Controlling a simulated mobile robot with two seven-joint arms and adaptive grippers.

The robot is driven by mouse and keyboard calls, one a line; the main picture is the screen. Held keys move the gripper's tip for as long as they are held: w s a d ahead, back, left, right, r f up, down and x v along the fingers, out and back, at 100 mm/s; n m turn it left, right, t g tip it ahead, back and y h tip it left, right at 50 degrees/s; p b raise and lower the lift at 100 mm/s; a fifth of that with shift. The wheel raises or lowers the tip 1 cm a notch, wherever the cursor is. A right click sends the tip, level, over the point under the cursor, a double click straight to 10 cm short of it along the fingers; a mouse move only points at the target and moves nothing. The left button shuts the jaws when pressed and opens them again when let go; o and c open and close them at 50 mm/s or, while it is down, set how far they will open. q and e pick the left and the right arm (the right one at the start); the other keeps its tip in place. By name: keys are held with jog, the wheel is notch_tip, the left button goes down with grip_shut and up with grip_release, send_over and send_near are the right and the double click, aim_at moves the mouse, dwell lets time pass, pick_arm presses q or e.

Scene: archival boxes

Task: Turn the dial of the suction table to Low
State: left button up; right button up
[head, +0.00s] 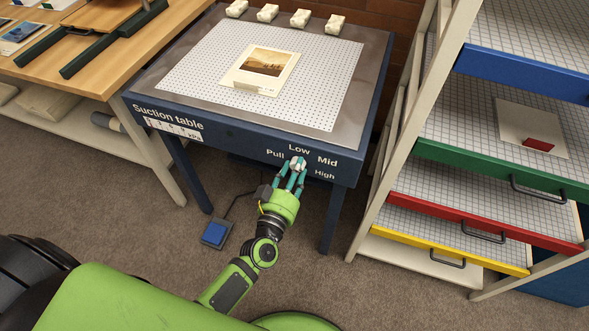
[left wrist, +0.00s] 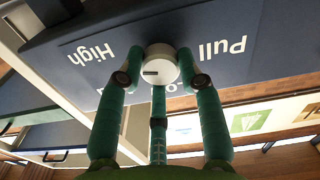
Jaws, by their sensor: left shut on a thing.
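The suction table (head: 250,138) is dark blue with a perforated top. Its white round dial (head: 298,162) sits on the front panel, with the labels Pull, Low, Mid and High around it. My left gripper (head: 296,172) has its teal fingers closed around the dial from the front. In the left wrist view, upside down, the dial (left wrist: 161,64) sits between the fingertips (left wrist: 160,82). A short dark mark on its face points left, to the High and Mid side; the exact setting is unclear. Fingers partly hide Low and Mid there. My right gripper is out of view.
A print (head: 262,68) lies on the tabletop, with several pale blocks (head: 268,13) along the back edge. A blue foot pedal (head: 216,233) is on the floor. A rack with coloured drawers (head: 480,235) stands close on the right; a wooden bench (head: 100,80) stands left.

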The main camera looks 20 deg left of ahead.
pick_arm(q)
jog(key=shift+d+n+b, duration=0.1)
jog(key=shift+n+b, duration=1.15)
jog(key=shift+n, duration=9.15)
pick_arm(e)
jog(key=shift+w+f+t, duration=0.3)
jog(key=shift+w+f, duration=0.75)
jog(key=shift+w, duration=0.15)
pick_arm(q)
jog(key=o, duration=1.1)
jog(key=shift+o, duration=0.2)
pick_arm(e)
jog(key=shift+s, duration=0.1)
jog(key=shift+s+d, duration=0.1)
